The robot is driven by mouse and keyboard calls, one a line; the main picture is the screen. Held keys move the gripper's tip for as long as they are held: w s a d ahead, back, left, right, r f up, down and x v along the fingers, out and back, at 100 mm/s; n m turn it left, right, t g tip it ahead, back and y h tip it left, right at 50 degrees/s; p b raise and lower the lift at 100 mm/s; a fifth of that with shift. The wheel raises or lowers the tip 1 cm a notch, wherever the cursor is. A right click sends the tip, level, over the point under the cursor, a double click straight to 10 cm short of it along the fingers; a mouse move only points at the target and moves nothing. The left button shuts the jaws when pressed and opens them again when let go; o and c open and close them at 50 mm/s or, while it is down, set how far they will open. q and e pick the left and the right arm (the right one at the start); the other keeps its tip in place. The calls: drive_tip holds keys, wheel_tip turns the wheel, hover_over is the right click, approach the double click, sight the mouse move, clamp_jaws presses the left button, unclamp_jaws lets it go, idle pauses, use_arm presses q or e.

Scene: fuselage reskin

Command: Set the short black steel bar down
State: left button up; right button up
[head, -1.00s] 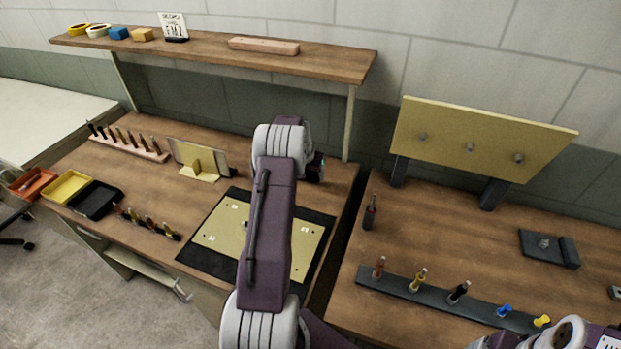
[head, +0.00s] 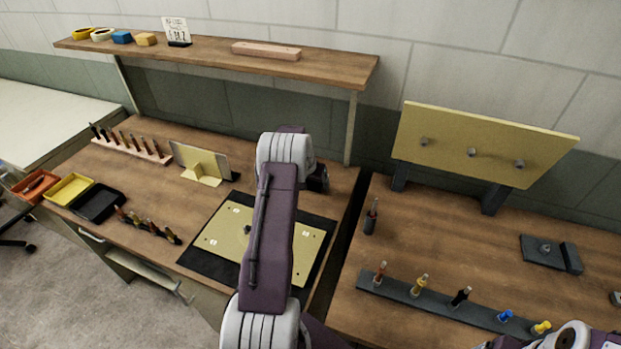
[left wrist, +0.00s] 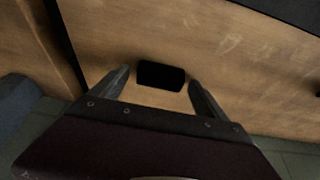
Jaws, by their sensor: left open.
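The short black steel bar (left wrist: 161,75) shows in the left wrist view as a dark block with rounded corners against the wooden bench top. It is between the tips of my left gripper (left wrist: 160,88), with visible gaps on both sides. The fingers are open and apart from it. In the head view my left gripper (head: 318,179) is at the back right of the left bench, mostly hidden behind my own arm. I cannot pick out the bar there. My right gripper is not in view; only part of my right arm shows at the lower right corner.
A black mat (head: 193,262) with a yellow plate (head: 222,238) lies in front of my left gripper. A shelf (head: 205,56) runs above the bench, with a post (head: 351,130) close to the gripper. A gap separates the right bench (head: 440,255).

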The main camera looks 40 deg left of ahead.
use_arm(q)
drive_tip(key=v, duration=1.2)
drive_tip(key=s+d+m+g+h, duration=0.1)
drive_tip(key=s+d, duration=0.2)
drive_tip(key=d, duration=0.5)
drive_tip(key=s+d+m, duration=0.1)
drive_tip(key=s+d, duration=0.1)
drive_tip(key=d, duration=0.6)
drive_tip(key=s+d+f+g, duration=0.1)
drive_tip(key=s+d, duration=0.5)
drive_tip(key=s, duration=0.2)
drive_tip(key=s+d+f+m+g, duration=0.1)
drive_tip(key=s+d+f, duration=0.1)
drive_tip(key=s+d, duration=0.4)
drive_tip(key=shift+s+h+b, duration=0.3)
drive_tip(key=shift+s+b, duration=0.1)
drive_tip(key=shift+s, duration=0.7)
drive_tip(key=shift+f, duration=0.1)
